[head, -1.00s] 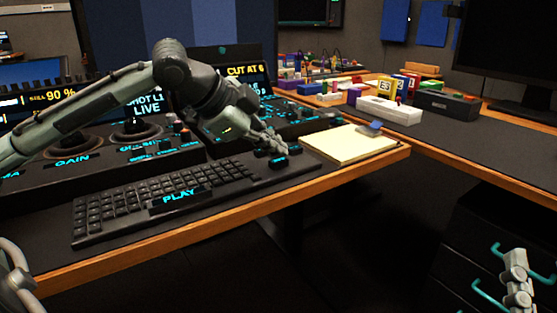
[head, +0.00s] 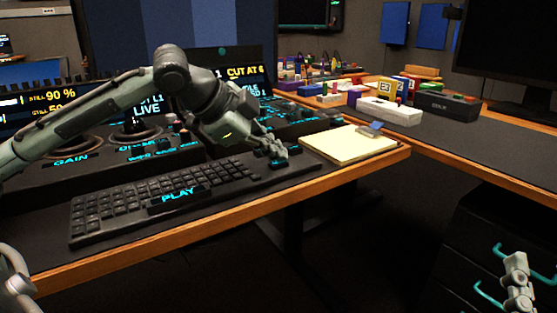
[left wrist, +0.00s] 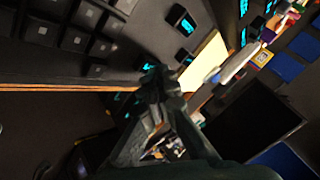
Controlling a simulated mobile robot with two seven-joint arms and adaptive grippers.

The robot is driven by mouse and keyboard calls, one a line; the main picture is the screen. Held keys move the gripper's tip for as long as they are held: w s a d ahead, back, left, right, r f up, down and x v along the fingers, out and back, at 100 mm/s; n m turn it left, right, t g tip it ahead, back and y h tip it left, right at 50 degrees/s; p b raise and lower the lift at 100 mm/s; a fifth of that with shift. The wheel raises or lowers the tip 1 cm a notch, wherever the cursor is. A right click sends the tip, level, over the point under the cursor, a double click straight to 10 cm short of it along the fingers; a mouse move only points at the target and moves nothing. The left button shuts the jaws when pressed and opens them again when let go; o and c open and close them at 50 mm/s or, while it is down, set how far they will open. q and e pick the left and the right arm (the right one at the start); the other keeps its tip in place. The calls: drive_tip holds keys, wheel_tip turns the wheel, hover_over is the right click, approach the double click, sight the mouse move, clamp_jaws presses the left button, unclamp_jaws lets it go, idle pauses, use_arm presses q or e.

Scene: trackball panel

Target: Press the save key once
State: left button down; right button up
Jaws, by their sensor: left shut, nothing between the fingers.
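My left gripper (head: 281,155) is shut and empty, low over the small keys just right of the keyboard, and it mostly hides the lit key there. In the left wrist view its closed fingertips (left wrist: 156,80) point at the desk. Beyond them stand a dark key with a cyan label (left wrist: 185,22) and another lit key (left wrist: 187,60). I cannot read either label, so I cannot tell which is the save key, nor whether the fingertips touch a key. My right gripper (head: 517,280) shows at the lower right, away from the desk; its opening is unclear.
The black keyboard (head: 130,204) with a PLAY label lies left of the gripper. A yellow notepad (head: 350,146) is just right. The desk's wooden edge (head: 220,210) runs in front. A control panel with knobs stands behind, and blocks and boxes fill the back right.

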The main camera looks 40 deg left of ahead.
sight(275, 164)
use_arm(q)
drive_tip(key=shift+r+p, duration=0.95)
drive_tip(key=shift+p, duration=0.05)
wheel_tip(275, 164, up, 5)
drive_tip(key=p, duration=0.5)
idle(0.7)
